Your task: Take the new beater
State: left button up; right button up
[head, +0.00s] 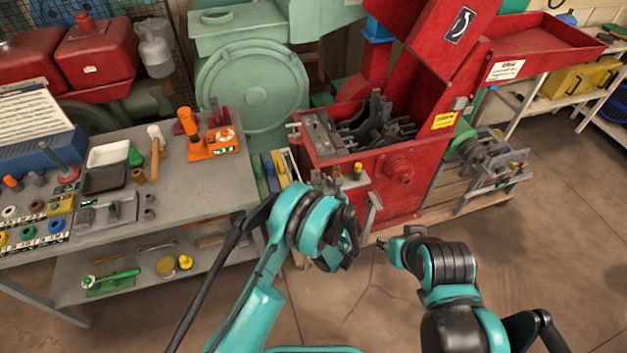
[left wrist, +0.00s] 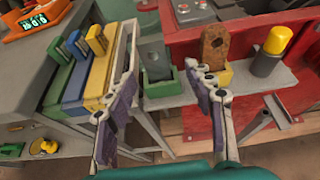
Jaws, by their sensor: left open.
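The new beater appears to be the clean grey plate (left wrist: 153,56) with a hole, upright in a green holder on a small grey shelf in the left wrist view. A rusty brown plate (left wrist: 214,46) stands to its right in a yellow holder. My left gripper (left wrist: 160,78) is open and empty, its two fingers apart on the near side of the grey plate. In the head view my left gripper (head: 346,246) is in front of the mill, partly hidden by its own wrist. My right gripper (head: 387,245) is to its right; its jaw opening is too small to judge.
A yellow-capped cylinder (left wrist: 268,56) stands right of the rusty plate. A rack (left wrist: 93,75) with blue, green and yellow parts stands to the left. The red mill (head: 400,170) is open, its dark rotor (head: 375,125) visible. The grey bench (head: 215,180) holds several tools.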

aim_at(316, 179)
pick_arm(q)
jog(key=b+x, duration=0.1)
jog(key=x, duration=0.2)
jog(key=b+x, duration=0.1)
jog(key=x, duration=0.2)
jog(key=shift+s+a, duration=0.1)
jog(key=shift+a, duration=0.15)
jog(key=shift+r, duration=0.2)
grip_shut()
